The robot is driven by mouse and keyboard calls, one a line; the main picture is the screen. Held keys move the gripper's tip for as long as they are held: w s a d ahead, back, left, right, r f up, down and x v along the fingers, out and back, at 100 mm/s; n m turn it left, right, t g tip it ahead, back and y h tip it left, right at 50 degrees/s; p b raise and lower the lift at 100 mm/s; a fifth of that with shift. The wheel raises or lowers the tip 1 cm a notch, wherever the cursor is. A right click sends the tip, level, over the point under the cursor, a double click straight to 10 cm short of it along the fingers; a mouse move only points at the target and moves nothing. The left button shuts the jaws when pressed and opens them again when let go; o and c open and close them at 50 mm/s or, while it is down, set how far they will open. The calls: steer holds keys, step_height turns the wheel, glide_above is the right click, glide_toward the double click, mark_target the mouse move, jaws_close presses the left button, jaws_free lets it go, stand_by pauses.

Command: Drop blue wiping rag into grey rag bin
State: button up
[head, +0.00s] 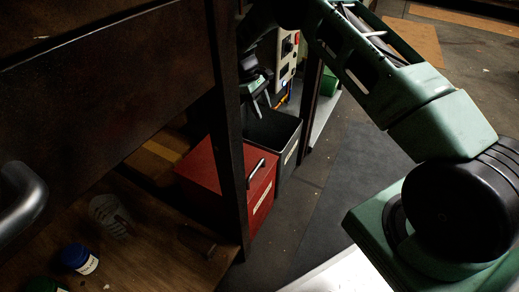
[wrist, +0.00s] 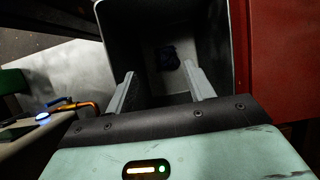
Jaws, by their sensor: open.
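The grey rag bin (head: 276,132) stands on the floor beside a red box in the head view. In the wrist view I look down into the open grey bin (wrist: 215,40). A small dark blue cloth, the rag (wrist: 167,57), lies crumpled on the bin's floor, beyond my fingertips. My gripper (wrist: 160,75) is over the bin's opening with its two grey fingers spread apart and nothing between them. The rag is hidden in the head view.
A red box (head: 222,183) with a black handle stands against the bin. A dark post and wooden shelf (head: 150,235) are in front, with a blue-lidded jar (head: 77,258) on the shelf. A green object (head: 329,82) stands behind the bin.

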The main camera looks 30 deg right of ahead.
steer(key=p+v, duration=0.3)
steer(key=v, duration=0.5)
steer(key=shift+w+r, duration=0.15)
steer(key=shift+r, duration=0.2)
steer(key=shift+a, duration=0.1)
